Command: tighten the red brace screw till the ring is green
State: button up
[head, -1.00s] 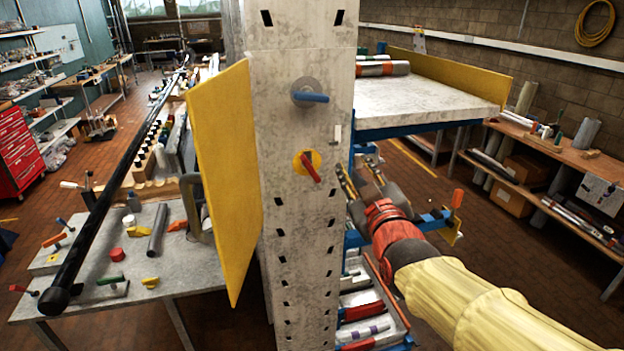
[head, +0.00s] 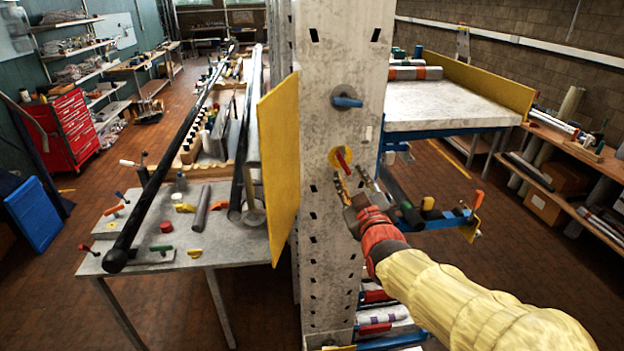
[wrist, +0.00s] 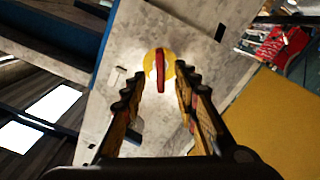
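The red brace screw (head: 343,158) is a red handle on a round yellow ring on the face of the grey mast (head: 342,70). In the wrist view the red handle (wrist: 160,70) stands in front of the yellow ring (wrist: 151,62), between the fingertips in the picture. The ring looks yellow, with no green on it. My gripper (head: 356,180) is open and empty, just below and right of the screw in the head view. In the wrist view my gripper (wrist: 160,85) shows its two fingers spread apart. I see no contact with the handle.
A blue handle (head: 348,102) on a grey disc sits above the screw. A yellow panel (head: 279,165) juts out left of the mast. A shelf (head: 440,104) is to the right. A table (head: 150,261) with tools and long bars stands at the left.

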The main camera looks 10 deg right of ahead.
aim_at(345, 166)
jog(key=shift+a+r, duration=0.25)
jog(key=shift+a, duration=0.1)
jog(key=shift+w+d+r+p, duration=0.1)
jog(key=shift+w+d+p, duration=0.05)
jog(key=shift+w+p, duration=1.7)
jog(key=shift+w, duration=1.65)
jog(key=shift+c, duration=0.6)
grip_shut()
